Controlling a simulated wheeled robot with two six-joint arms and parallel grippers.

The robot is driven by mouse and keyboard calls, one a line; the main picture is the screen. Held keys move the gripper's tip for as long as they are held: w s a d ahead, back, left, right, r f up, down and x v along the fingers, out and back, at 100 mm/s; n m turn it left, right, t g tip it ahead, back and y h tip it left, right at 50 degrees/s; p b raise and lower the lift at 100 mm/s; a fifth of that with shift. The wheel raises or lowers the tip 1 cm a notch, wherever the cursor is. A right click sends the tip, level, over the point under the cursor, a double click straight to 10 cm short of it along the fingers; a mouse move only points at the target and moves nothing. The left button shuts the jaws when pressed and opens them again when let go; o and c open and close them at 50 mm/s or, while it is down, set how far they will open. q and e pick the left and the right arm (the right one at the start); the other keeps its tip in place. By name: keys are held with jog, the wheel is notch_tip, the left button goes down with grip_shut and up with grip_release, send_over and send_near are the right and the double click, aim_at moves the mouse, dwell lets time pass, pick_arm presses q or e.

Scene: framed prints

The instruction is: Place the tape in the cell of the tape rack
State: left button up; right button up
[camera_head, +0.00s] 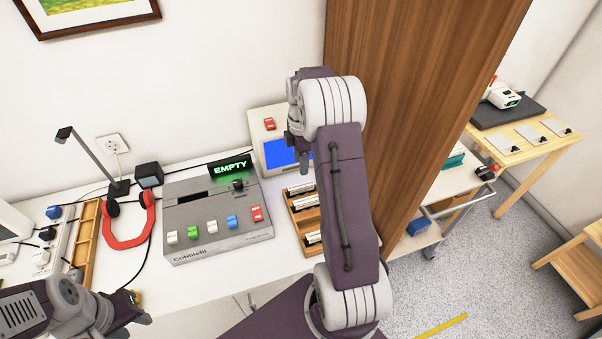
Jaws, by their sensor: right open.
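A wooden rack (306,221) stands on the white desk beside the grey console, partly hidden by my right arm. Several white-labelled tapes (304,202) lie in its cells, with a bare wooden gap between the upper ones and the lowest. My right gripper (299,152) is open, in front of the beige monitor and above the far end of the rack. I see nothing held in it. My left gripper (130,303) is low at the left, over the desk's front edge. A small yellow-green bit shows at its tip; its jaws are not clear.
The grey console (218,219) has coloured buttons and a green EMPTY display (230,167). Red headphones (129,243), a lamp (92,160) and a wooden tray (85,245) are at left. The monitor (272,127) stands behind. A tall wooden panel (420,90) bounds the desk at right.

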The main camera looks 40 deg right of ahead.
jog(key=s+a+m+t, duration=0.1)
jog(key=s+a+m, duration=1.3)
jog(key=a, duration=0.5)
jog(key=shift+s+a+f+m, duration=0.25)
jog(key=shift+s+f, duration=0.2)
jog(key=shift+s, duration=0.35)
